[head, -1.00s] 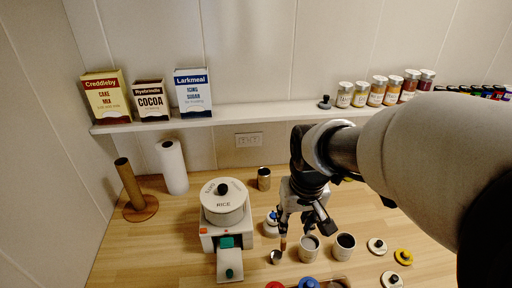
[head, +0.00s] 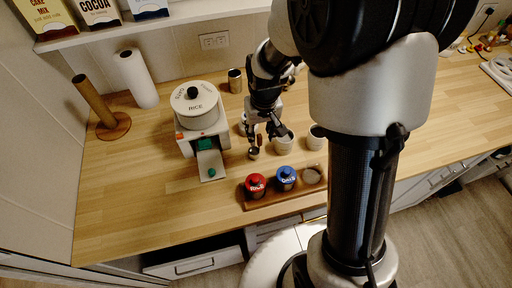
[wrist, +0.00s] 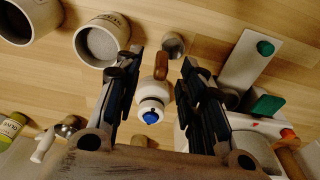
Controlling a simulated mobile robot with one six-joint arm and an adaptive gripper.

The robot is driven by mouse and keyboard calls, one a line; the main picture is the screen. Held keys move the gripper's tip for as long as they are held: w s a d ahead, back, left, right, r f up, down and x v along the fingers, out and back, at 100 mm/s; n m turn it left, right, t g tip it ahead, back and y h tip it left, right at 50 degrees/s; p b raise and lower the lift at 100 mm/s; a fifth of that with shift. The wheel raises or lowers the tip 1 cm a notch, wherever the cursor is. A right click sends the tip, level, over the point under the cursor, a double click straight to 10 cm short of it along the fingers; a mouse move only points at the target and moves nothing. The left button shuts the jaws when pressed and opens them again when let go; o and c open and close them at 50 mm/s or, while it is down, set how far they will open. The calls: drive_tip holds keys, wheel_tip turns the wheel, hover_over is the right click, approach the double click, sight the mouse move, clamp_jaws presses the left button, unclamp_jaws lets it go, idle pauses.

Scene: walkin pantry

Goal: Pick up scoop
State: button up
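The scoop has a small metal cup (head: 253,152) and a brown wooden handle (head: 260,140). It is on the wooden counter, in front of a white jar with a blue knob. In the wrist view the metal cup (wrist: 173,45) is at top centre. The wooden handle (wrist: 161,66) points down from it toward the blue-knobbed jar (wrist: 151,108). My gripper (head: 267,136) is above the scoop. In the wrist view my gripper (wrist: 163,60) is open, its fingers on either side of the handle with visible gaps. I cannot tell the height between fingers and handle.
White mugs (head: 284,145) stand close on the right. A wooden tray (head: 258,203) with red-lidded and blue-lidded canisters is in front.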

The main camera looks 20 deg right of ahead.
drive_tip(key=f, duration=0.1)
drive_tip(key=f+b, duration=0.1)
drive_tip(key=f, duration=0.1)
drive_tip(key=f+b, duration=0.1)
drive_tip(key=f, duration=0.1)
drive_tip(key=shift+w+a+f, duration=0.1)
drive_tip(key=shift+w+f, duration=0.1)
drive_tip(key=shift+w, duration=0.2)
drive_tip(key=shift+r, duration=0.1)
drive_tip(key=shift+c, duration=0.4)
clamp_jaws()
